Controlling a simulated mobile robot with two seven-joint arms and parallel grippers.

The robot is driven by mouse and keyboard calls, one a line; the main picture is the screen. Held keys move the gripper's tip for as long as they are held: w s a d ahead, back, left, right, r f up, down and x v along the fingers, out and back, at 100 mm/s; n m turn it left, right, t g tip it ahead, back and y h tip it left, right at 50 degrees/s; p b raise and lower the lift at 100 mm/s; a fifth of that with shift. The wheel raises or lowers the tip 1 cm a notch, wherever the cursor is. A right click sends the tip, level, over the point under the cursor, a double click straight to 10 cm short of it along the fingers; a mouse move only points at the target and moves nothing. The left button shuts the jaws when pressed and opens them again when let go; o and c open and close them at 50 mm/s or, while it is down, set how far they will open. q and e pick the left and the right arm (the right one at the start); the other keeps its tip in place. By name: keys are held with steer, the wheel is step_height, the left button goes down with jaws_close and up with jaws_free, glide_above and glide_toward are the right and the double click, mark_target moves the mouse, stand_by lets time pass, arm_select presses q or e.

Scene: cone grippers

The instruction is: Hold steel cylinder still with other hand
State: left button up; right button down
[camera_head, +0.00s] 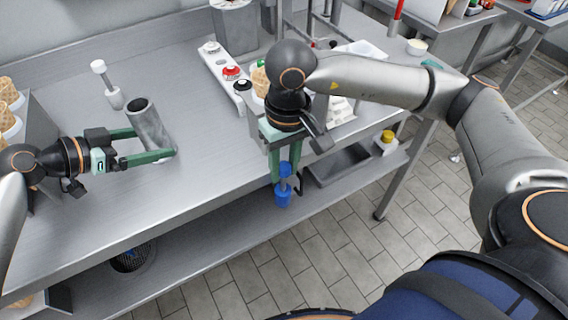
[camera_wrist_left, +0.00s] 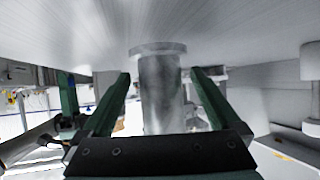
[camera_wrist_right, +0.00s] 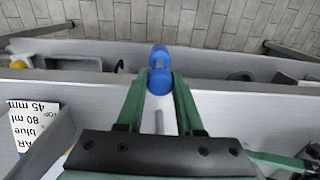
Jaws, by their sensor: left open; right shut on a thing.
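The steel cylinder (camera_head: 148,122) stands on the steel table at the left, leaning a little in the head view. My left gripper (camera_head: 152,144) is open with its green fingers on either side of the cylinder; the left wrist view shows the cylinder (camera_wrist_left: 161,92) between the fingers, with gaps on both sides. My right gripper (camera_head: 284,172) points down at the table's front edge. It is shut on a blue dumbbell-shaped tool (camera_head: 283,190), which also shows between the fingertips in the right wrist view (camera_wrist_right: 159,80).
A white tool (camera_head: 106,84) stands behind the cylinder. A white strip with coloured knobs (camera_head: 231,72) lies at the back. Ice cream cones (camera_head: 8,90) stand at the far left. A lower shelf (camera_head: 215,226) runs under the table. The table between my grippers is clear.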

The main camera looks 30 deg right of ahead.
stand_by(0.7)
arm_select(q)
steer(key=v, duration=1.1)
steer(key=shift+s+a, duration=0.1)
steer(key=shift+a, duration=0.15)
steer(key=shift+s+a+r, duration=0.1)
steer(key=shift+a+r, duration=0.1)
